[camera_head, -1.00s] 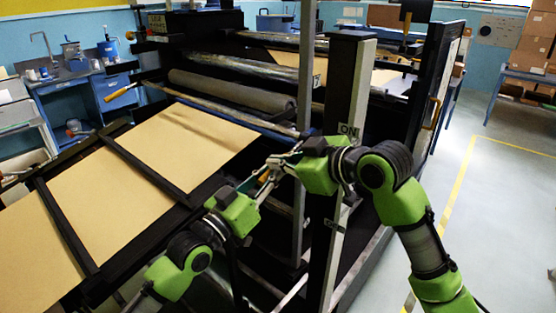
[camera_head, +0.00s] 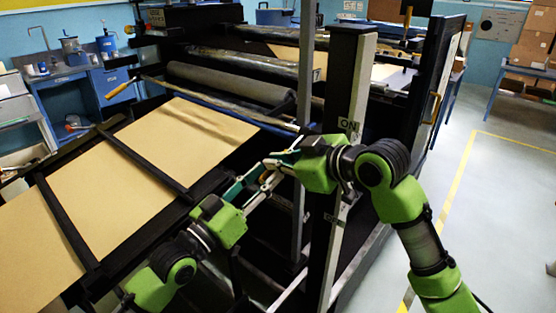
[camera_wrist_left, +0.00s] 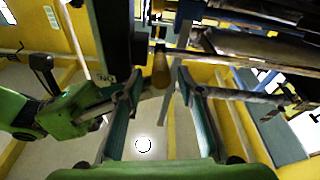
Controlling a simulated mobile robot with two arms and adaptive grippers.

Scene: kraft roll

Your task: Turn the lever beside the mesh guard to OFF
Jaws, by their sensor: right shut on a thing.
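The lever shows as a wooden handle (camera_wrist_left: 160,68) in the left wrist view, beside a dark post with an ON label (camera_wrist_left: 106,78). In the head view the handle is hidden by my grippers; the ON label (camera_head: 348,127) is high on the post and a second, hard-to-read label (camera_head: 335,220) is lower. My right gripper (camera_head: 274,163) is left of the post, shut, seemingly on the lever, though the contact is hidden. My left gripper (camera_head: 258,186) is just below and left of it, with its fingers (camera_wrist_left: 158,82) apart and empty. I cannot make out the mesh guard.
Brown kraft sheet (camera_head: 150,165) lies on the sloping frame at left, with dark crossbars over it. A grey roller (camera_head: 225,83) lies behind. A thin metal upright (camera_head: 304,90) stands close to my grippers. The floor at right is clear (camera_head: 500,220).

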